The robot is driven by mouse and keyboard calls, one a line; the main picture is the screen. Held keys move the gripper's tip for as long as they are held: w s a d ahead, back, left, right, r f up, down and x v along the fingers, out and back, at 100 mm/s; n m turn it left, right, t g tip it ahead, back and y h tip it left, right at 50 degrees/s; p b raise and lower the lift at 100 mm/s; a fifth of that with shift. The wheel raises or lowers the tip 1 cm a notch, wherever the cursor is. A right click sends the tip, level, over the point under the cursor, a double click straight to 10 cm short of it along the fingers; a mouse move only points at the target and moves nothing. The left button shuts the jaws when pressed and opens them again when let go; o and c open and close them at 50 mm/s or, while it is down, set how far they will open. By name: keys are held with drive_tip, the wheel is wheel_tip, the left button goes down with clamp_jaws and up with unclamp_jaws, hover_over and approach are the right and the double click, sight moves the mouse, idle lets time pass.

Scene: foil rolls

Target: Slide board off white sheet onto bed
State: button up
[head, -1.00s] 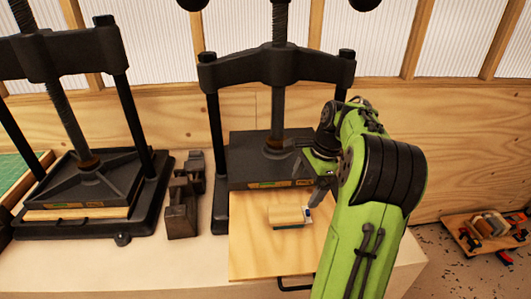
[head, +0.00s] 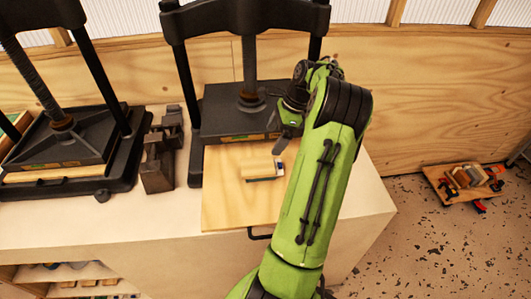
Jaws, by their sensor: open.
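A small tan board (head: 258,168) lies on the pale plywood bed (head: 225,205), which sticks out in front of the middle press. A small white piece with a dark blue mark (head: 281,168) shows at the board's right end; it may be the white sheet. A thin dark line runs under the board's front edge, too small to make out. My gripper (head: 283,143) is just behind the board's right end, pointing down. Its fingers look apart and hold nothing visible. I cannot tell whether they touch the board. My green arm covers the bed's right side.
The middle press (head: 245,118) stands close behind the bed. Another press (head: 70,145) and dark metal blocks (head: 160,160) are to the left. A dark handle (head: 257,236) hangs at the bed's front. A wooden tray of clamps (head: 468,182) lies on the floor at right.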

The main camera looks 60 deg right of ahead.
sight(258, 166)
drive_tip(key=b+x, duration=0.1)
drive_tip(key=x, duration=1.1)
drive_tip(key=shift+f, duration=0.1)
drive_tip(key=shift+c, duration=0.3)
